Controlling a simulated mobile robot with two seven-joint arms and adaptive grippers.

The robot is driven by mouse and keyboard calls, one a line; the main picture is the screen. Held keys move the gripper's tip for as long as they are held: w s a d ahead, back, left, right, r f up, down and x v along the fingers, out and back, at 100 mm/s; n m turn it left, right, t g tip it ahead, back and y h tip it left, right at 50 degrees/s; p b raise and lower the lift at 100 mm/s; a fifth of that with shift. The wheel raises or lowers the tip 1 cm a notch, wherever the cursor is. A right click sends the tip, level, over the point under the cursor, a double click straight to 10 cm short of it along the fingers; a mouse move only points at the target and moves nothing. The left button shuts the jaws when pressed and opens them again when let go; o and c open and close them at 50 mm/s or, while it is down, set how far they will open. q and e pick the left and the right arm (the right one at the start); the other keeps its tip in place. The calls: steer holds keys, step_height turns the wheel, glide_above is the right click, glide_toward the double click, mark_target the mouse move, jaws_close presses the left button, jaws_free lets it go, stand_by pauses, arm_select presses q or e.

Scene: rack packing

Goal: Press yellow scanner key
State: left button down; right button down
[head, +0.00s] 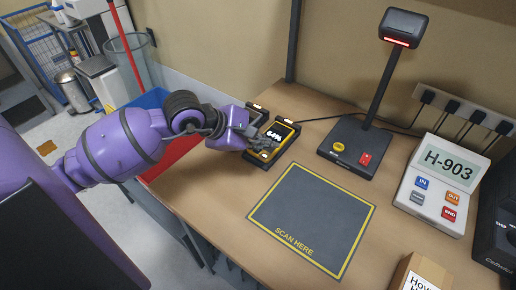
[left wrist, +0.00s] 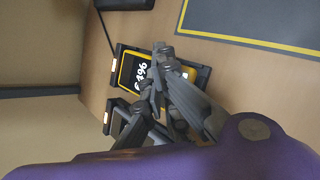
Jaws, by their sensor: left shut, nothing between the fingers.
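A handheld scanner (head: 278,134) with a yellow frame and a dark, lit screen lies in a black cradle near the table's left edge. It also shows in the left wrist view (left wrist: 132,68). My left gripper (head: 262,148) is shut and empty. It is over the scanner's near end and hides the keys there; I cannot tell whether it touches them. In the left wrist view its fingertips (left wrist: 160,72) overlap the scanner. A round yellow button (head: 338,147) and a red switch (head: 365,159) are on the base of the scanner stand, right of my gripper. My right gripper is not in view.
The stand's post and scan head (head: 403,27) rise at the back right. A dark "SCAN HERE" mat (head: 312,215) lies in front. A white H-903 terminal (head: 440,185) stands at the right. A box (head: 418,275) is at the front right edge. An empty cradle slot adjoins the scanner.

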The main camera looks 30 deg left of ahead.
mark_target(262, 155)
arm_select(q)
steer(key=shift+f, duration=0.2)
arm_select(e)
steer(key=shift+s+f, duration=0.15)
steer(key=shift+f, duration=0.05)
arm_select(q)
steer(key=shift+f, duration=0.1)
stand_by(0.3)
steer(key=shift+r, duration=0.55)
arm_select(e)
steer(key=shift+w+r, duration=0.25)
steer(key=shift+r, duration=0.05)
arm_select(q)
steer(key=shift+r, duration=0.1)
